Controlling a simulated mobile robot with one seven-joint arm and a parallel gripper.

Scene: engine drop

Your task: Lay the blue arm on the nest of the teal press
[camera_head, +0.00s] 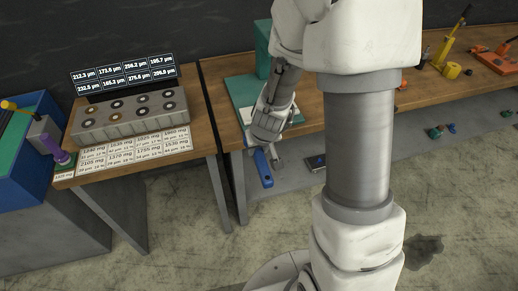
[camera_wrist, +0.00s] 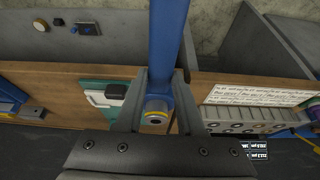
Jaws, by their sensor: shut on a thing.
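The blue arm (camera_head: 264,169) hangs below my gripper (camera_head: 263,149) in the head view, in front of the bench's front edge and apart from the press. In the wrist view the blue arm (camera_wrist: 169,40) runs up from between the fingers of my gripper (camera_wrist: 157,82), which is shut on it near an end with a yellowish ring. The teal press (camera_head: 240,88) stands on the bench behind my gripper, partly hidden by my arm. Its teal base also shows in the wrist view (camera_wrist: 96,88), with a pale plate and a dark block. I cannot make out the nest clearly.
At left, a grey block with several round sockets (camera_head: 130,118) stands behind white label cards (camera_head: 130,146) and below a display (camera_head: 123,77). A purple-handled tool (camera_head: 55,150) is at that bench's left end.

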